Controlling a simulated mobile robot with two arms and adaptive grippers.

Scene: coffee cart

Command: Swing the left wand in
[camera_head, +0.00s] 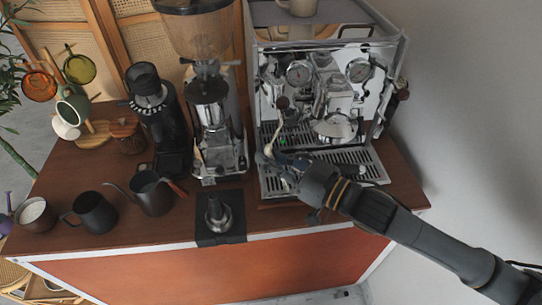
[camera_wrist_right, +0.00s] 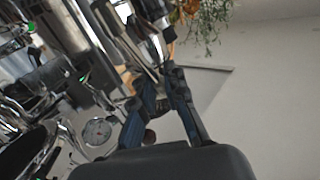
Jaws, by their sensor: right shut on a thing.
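The espresso machine (camera_head: 330,100) stands at the right of the cart in the head view. Its left wand (camera_head: 273,135) hangs at the machine's left front, pale along its length, below a dark round knob (camera_head: 282,103). My right gripper (camera_head: 272,157) reaches in from the lower right and is shut on the wand near its lower end, above the drip tray (camera_head: 342,163). In the wrist view the blue-grey fingers of my right gripper (camera_wrist_right: 160,84) come close together; the held part is hard to make out there. My left gripper is not in view.
A coffee grinder (camera_head: 208,105) stands left of the machine. A tamper (camera_head: 217,213) sits on a black mat in front of it. A gooseneck kettle (camera_head: 150,192) and a dark pitcher (camera_head: 95,213) stand further left. A cup (camera_head: 302,7) is on the machine's top.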

